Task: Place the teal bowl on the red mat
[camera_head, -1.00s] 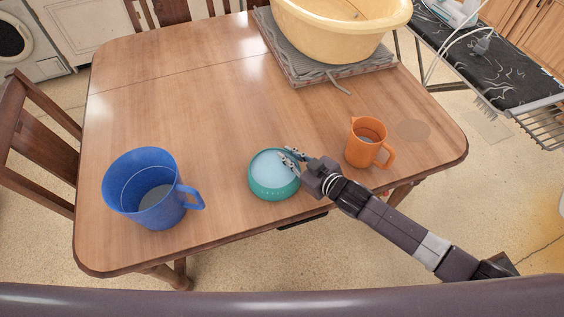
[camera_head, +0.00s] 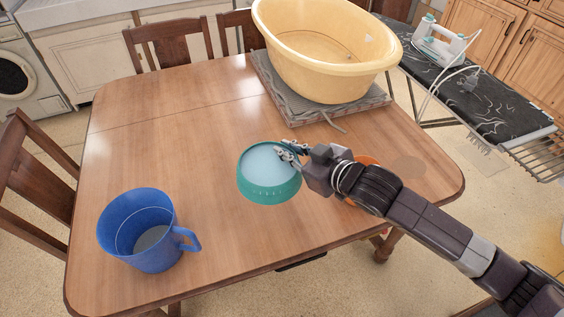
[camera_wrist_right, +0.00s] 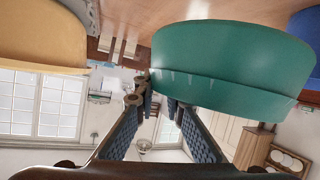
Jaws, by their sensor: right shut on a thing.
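The teal bowl (camera_head: 269,192) has a pale blue inside and is held upright above the wooden table in the head view. My right gripper (camera_head: 291,153) is shut on its right rim. In the right wrist view the bowl's teal wall (camera_wrist_right: 225,75) fills the upper middle, with the finger pads (camera_wrist_right: 158,105) at its edge. No red mat is seen in these frames. My left gripper is not in view.
A blue mug (camera_head: 140,235) stands at the table's front left. An orange mug (camera_head: 367,160) is mostly hidden behind my right arm. The table's left and middle (camera_head: 180,150) are clear.

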